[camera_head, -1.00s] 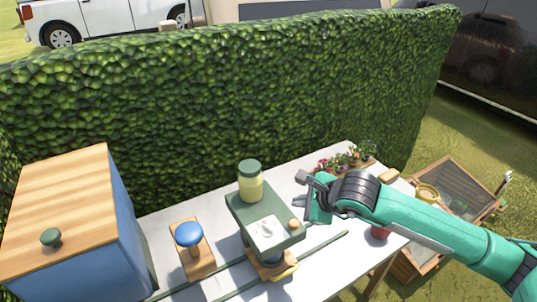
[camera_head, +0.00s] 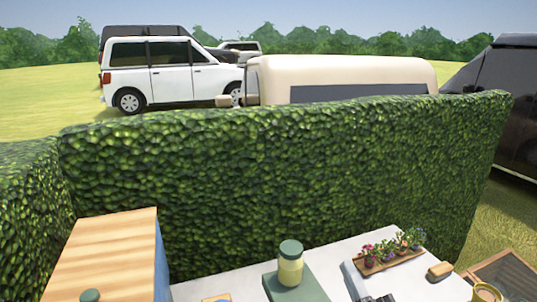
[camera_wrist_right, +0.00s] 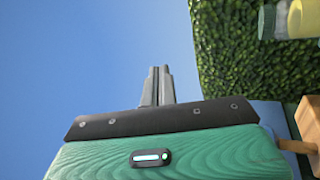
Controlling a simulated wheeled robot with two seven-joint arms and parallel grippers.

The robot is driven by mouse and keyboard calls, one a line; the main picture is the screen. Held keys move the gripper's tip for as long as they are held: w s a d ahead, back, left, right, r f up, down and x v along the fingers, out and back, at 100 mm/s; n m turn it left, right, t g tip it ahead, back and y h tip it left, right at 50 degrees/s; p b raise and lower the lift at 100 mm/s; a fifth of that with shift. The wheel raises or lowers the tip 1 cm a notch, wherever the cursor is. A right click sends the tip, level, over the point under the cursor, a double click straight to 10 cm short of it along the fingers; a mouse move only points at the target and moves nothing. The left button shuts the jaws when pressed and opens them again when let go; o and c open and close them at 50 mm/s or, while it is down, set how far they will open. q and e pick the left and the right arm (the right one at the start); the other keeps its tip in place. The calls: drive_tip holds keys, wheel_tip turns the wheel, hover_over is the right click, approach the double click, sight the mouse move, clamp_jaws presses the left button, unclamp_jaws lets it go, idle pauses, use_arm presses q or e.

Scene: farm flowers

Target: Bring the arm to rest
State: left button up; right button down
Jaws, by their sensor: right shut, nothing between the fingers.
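My right gripper shows in the head view (camera_head: 354,278) at the bottom edge, right of a jar with a green lid, with most of its arm below the frame. In the right wrist view its two grey fingers (camera_wrist_right: 159,72) are together with nothing between them, pointing up against blue sky. My left gripper is in neither view.
The white table (camera_head: 330,255) holds a green stand (camera_head: 293,287) with the yellow jar (camera_head: 290,268), a tray of potted flowers (camera_head: 390,256), and a tan block (camera_head: 440,270). A wood-topped blue box (camera_head: 110,250) stands left. A hedge (camera_head: 280,180) runs behind.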

drive_tip(key=s+d+f+m+g+h, duration=0.3)
drive_tip(key=d+f+m+g+h, duration=0.2)
drive_tip(key=f+m, duration=0.3)
drive_tip(key=s+d+f+m+g+h, duration=0.2)
drive_tip(key=d+f+m+g+h, duration=0.3)
drive_tip(key=f, duration=0.5)
drive_tip(key=s+a+f+m+g+y, duration=0.1)
drive_tip(key=s+f+m+g+y, duration=0.1)
drive_tip(key=s+f+g, duration=0.5)
drive_tip(key=s+a+f+m+g+y, duration=0.25)
drive_tip(key=s+f, duration=0.35)
drive_tip(key=s, duration=0.5)
wheel_tip(320, 180, down, 32)
drive_tip(key=d, duration=0.1)
drive_tip(key=s+d+f+g, duration=0.1)
drive_tip(key=s+d+f, duration=0.2)
drive_tip(key=s+f, duration=1.5)
drive_tip(key=shift+s+d+g+h, duration=0.2)
drive_tip(key=shift+s+g+h, duration=0.15)
drive_tip(key=shift+s+h, duration=0.1)
